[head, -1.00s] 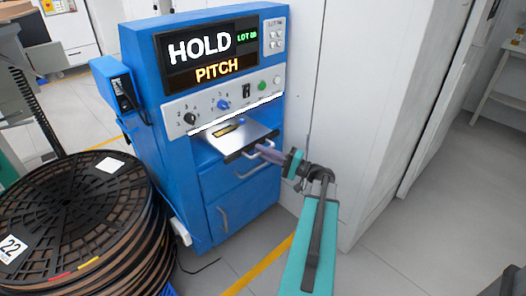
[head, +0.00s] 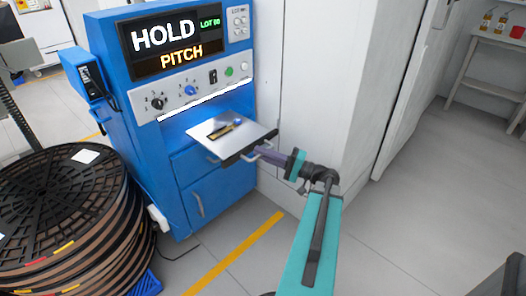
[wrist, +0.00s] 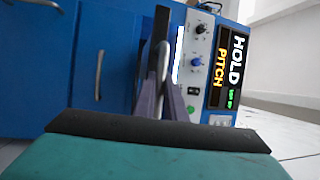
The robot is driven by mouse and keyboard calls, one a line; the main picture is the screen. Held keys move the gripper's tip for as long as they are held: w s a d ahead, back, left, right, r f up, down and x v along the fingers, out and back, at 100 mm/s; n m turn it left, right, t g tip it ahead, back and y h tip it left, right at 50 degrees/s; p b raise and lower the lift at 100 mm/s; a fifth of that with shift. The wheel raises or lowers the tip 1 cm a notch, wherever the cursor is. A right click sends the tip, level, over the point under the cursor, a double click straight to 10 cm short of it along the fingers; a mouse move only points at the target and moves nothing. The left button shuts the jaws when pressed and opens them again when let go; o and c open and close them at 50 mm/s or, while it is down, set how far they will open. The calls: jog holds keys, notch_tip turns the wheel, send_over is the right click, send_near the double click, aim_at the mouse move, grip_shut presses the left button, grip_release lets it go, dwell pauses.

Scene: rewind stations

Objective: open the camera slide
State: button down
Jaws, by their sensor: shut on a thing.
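The camera slide (head: 208,129) is a light metal plate with a dark front edge, pulled well out of the blue station. A small dark and gold piece (head: 222,132) lies on it. My gripper (head: 258,153) is shut on the metal handle (head: 268,145) at the slide's front. In the wrist view, my gripper's purple fingers (wrist: 160,98) close around the handle (wrist: 163,60), and the slide (wrist: 161,22) shows edge-on as a dark strip. The fingers hide part of the handle.
The blue station (head: 160,182) has a panel with knobs and a display (head: 185,42) reading HOLD and PITCH. A cabinet handle (head: 198,204) sits below the slide. Stacked black reels (head: 60,200) stand at left. White cabinets (head: 330,90) rise at right. Floor in front is clear.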

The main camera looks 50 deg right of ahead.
jog(key=shift+s+d, duration=0.1)
jog(key=shift+s, duration=0.15)
jog(key=c, duration=1.8)
grip_release()
jog(key=shift+w, duration=0.1)
jog(key=p+v, duration=0.2)
jog(key=v, duration=1.1)
jog(key=shift+s+f, duration=0.15)
jog(key=shift+s, duration=0.25)
